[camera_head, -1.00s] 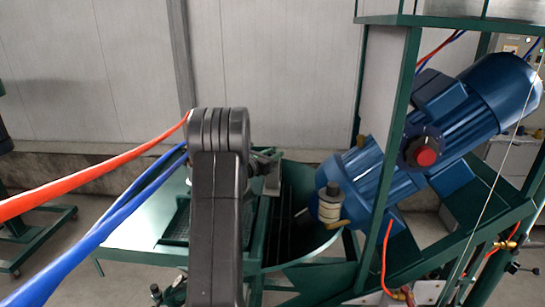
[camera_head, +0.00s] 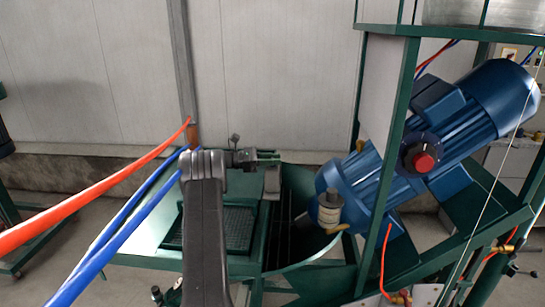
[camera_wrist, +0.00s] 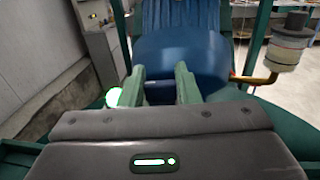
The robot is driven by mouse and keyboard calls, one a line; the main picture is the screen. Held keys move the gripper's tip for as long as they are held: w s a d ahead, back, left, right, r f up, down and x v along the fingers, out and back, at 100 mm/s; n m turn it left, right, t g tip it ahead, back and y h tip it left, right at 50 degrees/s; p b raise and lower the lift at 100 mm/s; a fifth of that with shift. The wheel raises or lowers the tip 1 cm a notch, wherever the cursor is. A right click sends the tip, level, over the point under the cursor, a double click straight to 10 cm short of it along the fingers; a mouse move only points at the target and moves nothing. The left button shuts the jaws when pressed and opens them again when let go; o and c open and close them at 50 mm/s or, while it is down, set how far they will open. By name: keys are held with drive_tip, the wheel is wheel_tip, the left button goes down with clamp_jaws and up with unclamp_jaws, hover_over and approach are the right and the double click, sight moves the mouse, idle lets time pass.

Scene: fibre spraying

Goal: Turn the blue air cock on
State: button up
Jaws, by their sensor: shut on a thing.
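My gripper (camera_head: 262,162) reaches right from my dark arm in the head view, over the green table. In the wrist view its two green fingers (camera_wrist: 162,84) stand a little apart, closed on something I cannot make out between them. No blue air cock can be told for certain. Blue hoses (camera_head: 122,228) and a red hose (camera_head: 95,187) cross the left of the head view; their fittings are partly behind my arm. A small dark valve-like part (camera_head: 157,294) shows at the bottom edge.
A large blue motor (camera_head: 455,120) leans on the green frame (camera_head: 397,130) at right; its casing fills the wrist view's centre (camera_wrist: 185,55). A grey cylinder (camera_head: 330,208) sits by it. A brass fitting (camera_head: 505,247) is at far right. The wall (camera_head: 270,75) stands behind.

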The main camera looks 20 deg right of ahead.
drive_tip(key=shift+m+g+y+p, duration=0.3)
drive_tip(key=shift+m+g+p, duration=0.15)
drive_tip(key=shift+g, duration=0.35)
drive_tip(key=shift+m+g, duration=0.35)
drive_tip(key=shift+g, duration=0.05)
drive_tip(key=o, duration=1)
drive_tip(key=shift+r, duration=0.1)
wheel_tip(320, 180, up, 10)
drive_tip(key=shift+f+b, duration=0.1)
drive_tip(key=shift+b, duration=0.75)
